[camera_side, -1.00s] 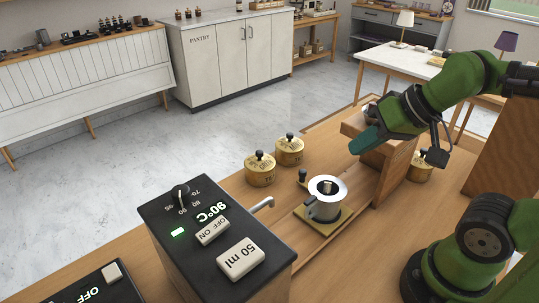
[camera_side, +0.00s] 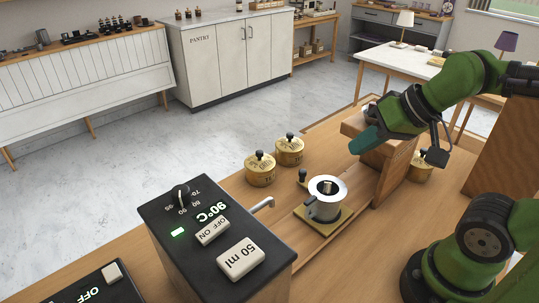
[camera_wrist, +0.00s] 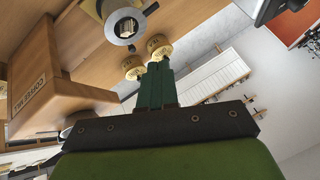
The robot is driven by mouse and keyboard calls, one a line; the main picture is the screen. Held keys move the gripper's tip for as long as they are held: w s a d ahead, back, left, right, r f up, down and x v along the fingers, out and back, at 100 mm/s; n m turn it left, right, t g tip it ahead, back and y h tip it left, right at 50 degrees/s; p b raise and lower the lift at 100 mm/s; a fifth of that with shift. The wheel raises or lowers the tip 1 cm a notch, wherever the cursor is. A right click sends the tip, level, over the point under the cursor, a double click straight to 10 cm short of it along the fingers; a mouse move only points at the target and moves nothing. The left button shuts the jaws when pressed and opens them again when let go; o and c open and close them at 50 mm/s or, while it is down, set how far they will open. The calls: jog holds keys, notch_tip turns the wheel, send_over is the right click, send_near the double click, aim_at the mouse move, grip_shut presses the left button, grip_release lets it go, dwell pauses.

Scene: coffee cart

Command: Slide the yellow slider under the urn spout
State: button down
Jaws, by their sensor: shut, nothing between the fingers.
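The yellow slider (camera_side: 343,217) is a flat plate on a wooden track, with a small black knob (camera_side: 303,175) at its back left. My gripper (camera_side: 364,141) is shut and empty, raised beside the wooden mill box, away from the slider. Its green fingers show in the wrist view (camera_wrist: 157,85).
The wooden coffee mill (camera_side: 385,165) stands right of the slider, close to my gripper; its lettering shows in the wrist view (camera_wrist: 45,95). Two brass canisters (camera_side: 260,170) (camera_side: 289,150) stand behind the track. Another brass canister (camera_side: 418,170) stands right of the mill.

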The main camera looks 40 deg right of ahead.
jog(key=c, duration=1.6)
grip_release()
jog(key=shift+f, duration=0.1)
jog(key=o, duration=0.6)
jog(key=w, duration=0.1)
jog(key=w+f+g, duration=0.1)
jog(key=w, duration=0.1)
jog(key=shift+w+d+f+g, duration=0.2)
jog(key=shift+d+f+g, duration=0.15)
jog(key=shift+d+g, duration=0.05)
jog(key=n+g+h, duration=0.1)
jog(key=g+h, duration=0.1)
jog(key=g, duration=0.3)
send_over(303, 171)
notch_tip(303, 171, down, 4)
notch_tip(303, 171, down, 16)
jog(key=shift+f, duration=0.2)
grip_shut()
